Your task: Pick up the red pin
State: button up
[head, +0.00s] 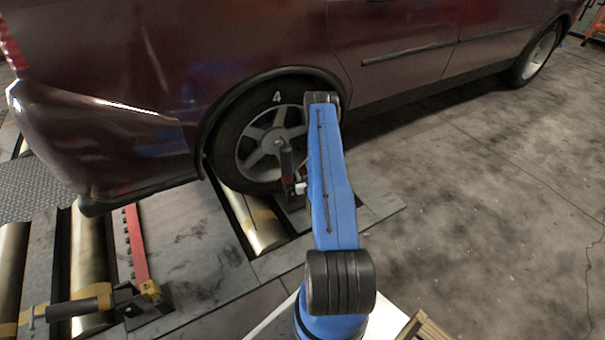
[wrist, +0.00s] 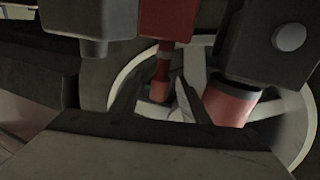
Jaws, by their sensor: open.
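A red pin (wrist: 164,45) hangs down from the top middle of the wrist view, thick above and narrower below, with a grey collar. Two thin pointed grey shapes on either side of its lower end look like the fingers of my gripper (wrist: 160,98). The gripper is open, and I cannot tell whether it touches the pin. In the head view my blue arm reaches to the rear wheel and hides most of the gripper. A dark upright piece (head: 287,163) shows beside the arm; the pin is not clear there.
A dark red car with a wheel (head: 248,150) stands on rollers (head: 256,222). In the wrist view, grey blocks (wrist: 262,45) and a red cylinder (wrist: 234,103) crowd the right side. A red rail (head: 135,244) lies at lower left.

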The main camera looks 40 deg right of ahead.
jog(key=shift+x, duration=1.65)
grip_shut()
